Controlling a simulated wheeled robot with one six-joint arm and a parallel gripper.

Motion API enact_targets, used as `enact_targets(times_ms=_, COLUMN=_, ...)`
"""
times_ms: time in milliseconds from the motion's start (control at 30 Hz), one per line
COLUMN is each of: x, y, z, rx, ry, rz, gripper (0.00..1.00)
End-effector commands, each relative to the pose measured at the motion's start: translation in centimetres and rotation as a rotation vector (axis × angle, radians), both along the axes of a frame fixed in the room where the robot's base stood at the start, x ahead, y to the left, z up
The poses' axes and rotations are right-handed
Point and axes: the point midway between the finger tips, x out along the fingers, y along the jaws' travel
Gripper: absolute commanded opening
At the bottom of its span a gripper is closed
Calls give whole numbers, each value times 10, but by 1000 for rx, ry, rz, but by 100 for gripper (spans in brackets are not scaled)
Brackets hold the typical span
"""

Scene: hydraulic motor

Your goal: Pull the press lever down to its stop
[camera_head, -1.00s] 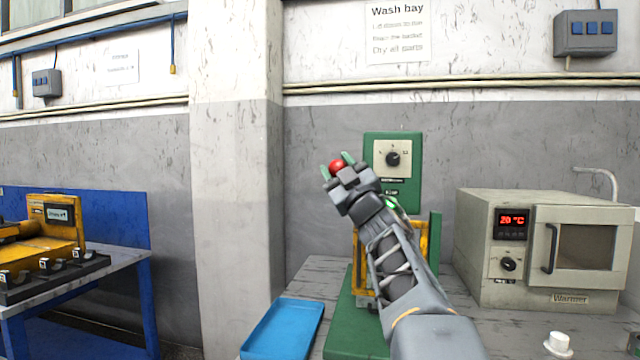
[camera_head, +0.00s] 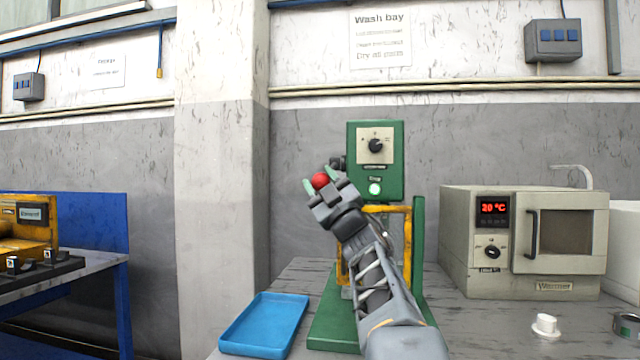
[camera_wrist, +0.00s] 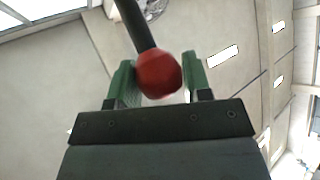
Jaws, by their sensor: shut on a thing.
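The green press (camera_head: 356,150) stands on the bench, with a dial and a lit green lamp on its head. Its lever ends in a red ball knob (camera_head: 320,181), to the left of the press head. My gripper (camera_head: 322,183) is shut on the knob. In the wrist view the red knob (camera_wrist: 159,74) sits between the green fingers of my gripper (camera_wrist: 160,82), and the dark lever rod (camera_wrist: 133,24) runs up from it. My arm hides part of the press frame and base.
A blue tray (camera_head: 265,325) lies left of the press base. A warmer oven (camera_head: 560,285) reading 20 °C stands to the right. A white knob-like part (camera_head: 546,325) and a small round can (camera_head: 626,325) lie at the front right. A blue table (camera_head: 122,300) stands at far left.

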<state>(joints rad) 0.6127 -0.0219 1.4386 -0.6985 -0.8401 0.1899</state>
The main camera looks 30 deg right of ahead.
Motion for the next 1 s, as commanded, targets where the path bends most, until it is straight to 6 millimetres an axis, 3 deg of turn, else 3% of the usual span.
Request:
enact_targets(times_ms=200, x=3, y=-2, z=-5, rx=6, ry=10, rz=0, gripper=2)
enact_targets(times_ms=233, x=3, y=-1, z=-5, rx=6, ry=10, rz=0, gripper=48)
enact_targets(times_ms=467, x=2, y=-1, z=-4, rx=4, ry=7, rz=0, gripper=70)
enact_targets(times_ms=767, x=-1, y=-1, z=-4, rx=2, ry=5, rz=-1, gripper=70)
enact_targets(times_ms=1000, x=-26, y=-3, z=-26, rx=3, ry=6, rz=-3, gripper=70)
